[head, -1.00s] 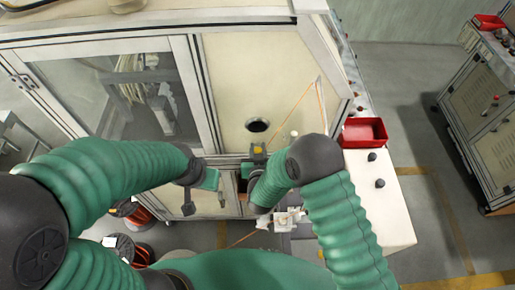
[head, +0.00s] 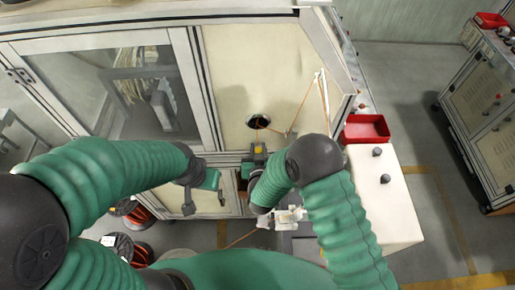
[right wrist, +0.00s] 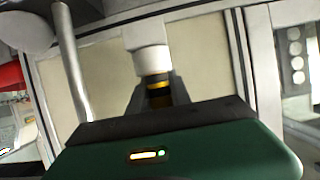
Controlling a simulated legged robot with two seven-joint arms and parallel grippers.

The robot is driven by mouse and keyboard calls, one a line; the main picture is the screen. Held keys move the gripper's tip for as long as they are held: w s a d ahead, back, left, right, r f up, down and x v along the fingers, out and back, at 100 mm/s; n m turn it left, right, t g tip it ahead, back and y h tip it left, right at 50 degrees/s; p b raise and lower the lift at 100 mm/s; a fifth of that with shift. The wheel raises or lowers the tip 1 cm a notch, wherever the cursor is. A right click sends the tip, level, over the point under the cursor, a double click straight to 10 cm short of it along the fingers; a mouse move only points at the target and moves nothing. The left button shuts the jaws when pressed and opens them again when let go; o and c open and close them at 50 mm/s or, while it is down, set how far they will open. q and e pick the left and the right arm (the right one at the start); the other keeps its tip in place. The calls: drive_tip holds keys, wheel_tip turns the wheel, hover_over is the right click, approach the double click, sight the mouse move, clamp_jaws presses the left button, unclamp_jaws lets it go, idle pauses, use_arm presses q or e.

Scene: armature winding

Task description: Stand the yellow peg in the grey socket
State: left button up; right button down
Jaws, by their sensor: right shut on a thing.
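My right gripper (head: 258,150) is in front of the beige panel, just below its round dark hole. A small yellow patch, apparently the yellow peg (head: 258,150), shows between its fingers. In the right wrist view the dark fingers (right wrist: 156,95) are shut on a dark piece with yellow bands (right wrist: 157,84). A whitish cylinder (right wrist: 151,60) stands directly beyond it; I cannot tell whether they touch. I cannot make out a grey socket for sure. My left gripper (head: 207,190) hangs in front of the cabinet's lower edge, and its fingers are too unclear to read.
The cabinet's beige panel (head: 240,70) has a dark round hole (head: 258,121) with an orange wire running to a thin pole (head: 323,100). Orange wire spools (head: 140,217) stand at lower left.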

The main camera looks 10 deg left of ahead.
drive_tip(key=c, duration=1.1)
unclamp_jaws()
